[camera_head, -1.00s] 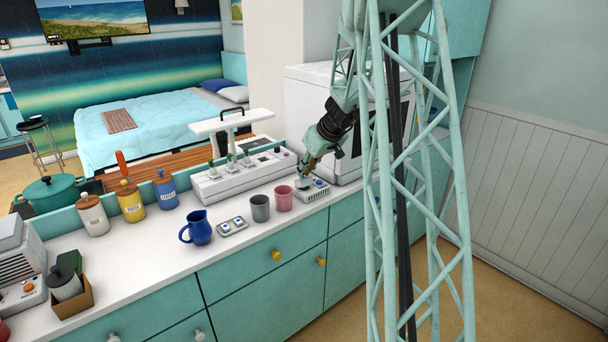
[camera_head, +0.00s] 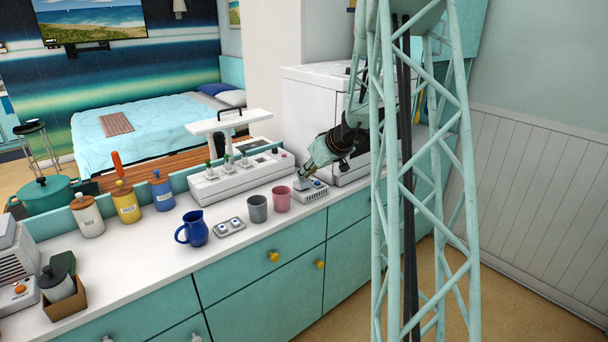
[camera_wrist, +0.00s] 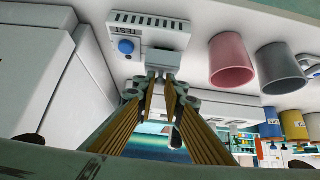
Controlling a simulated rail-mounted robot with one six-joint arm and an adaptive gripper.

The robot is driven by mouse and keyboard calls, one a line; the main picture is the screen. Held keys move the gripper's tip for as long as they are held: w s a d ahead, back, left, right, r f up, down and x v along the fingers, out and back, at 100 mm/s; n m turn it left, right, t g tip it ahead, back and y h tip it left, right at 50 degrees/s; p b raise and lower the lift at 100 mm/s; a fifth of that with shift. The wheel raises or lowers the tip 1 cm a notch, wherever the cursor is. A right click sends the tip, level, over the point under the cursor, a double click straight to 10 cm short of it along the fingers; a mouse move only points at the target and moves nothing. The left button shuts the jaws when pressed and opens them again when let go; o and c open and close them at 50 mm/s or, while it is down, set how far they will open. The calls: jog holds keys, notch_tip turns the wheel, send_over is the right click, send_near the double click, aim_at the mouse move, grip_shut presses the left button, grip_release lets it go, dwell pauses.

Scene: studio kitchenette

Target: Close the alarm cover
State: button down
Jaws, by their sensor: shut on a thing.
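The alarm (camera_head: 312,191) is a small pale box on the counter, right of the pink mug. In the wrist view the alarm (camera_wrist: 112,32) shows upside down, with vent slots, a TEST label and a blue button. A small grey-white piece (camera_wrist: 161,60), seemingly the alarm cover or its tab, stands out at the box's edge. My gripper (camera_head: 302,180) comes in tilted from the upper right. In the wrist view my gripper (camera_wrist: 166,80) has its fingertips closed at this piece. The fingers hide part of it, and how far the cover is open cannot be told.
A pink mug (camera_head: 281,198) and a grey mug (camera_head: 257,208) stand close left of the alarm. A white appliance (camera_head: 310,115) rises behind it, and a long white device (camera_head: 240,180) lies to the left. The counter's front edge is near.

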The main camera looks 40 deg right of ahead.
jog(key=shift+s+f+t, duration=0.3)
jog(key=shift+s+t, duration=0.2)
jog(key=shift+t, duration=0.3)
jog(key=shift+s+f+t, duration=0.15)
jog(key=shift+s+t, duration=0.05)
jog(key=shift+t, duration=0.1)
jog(key=shift+s+f+t, duration=0.2)
jog(key=shift+t, duration=0.2)
dwell(0.3)
jog(key=c, duration=2.7)
grip_release()
jog(key=shift+s+r, duration=0.1)
jog(key=shift+v, duration=5.9)
jog(key=shift+a, duration=0.15)
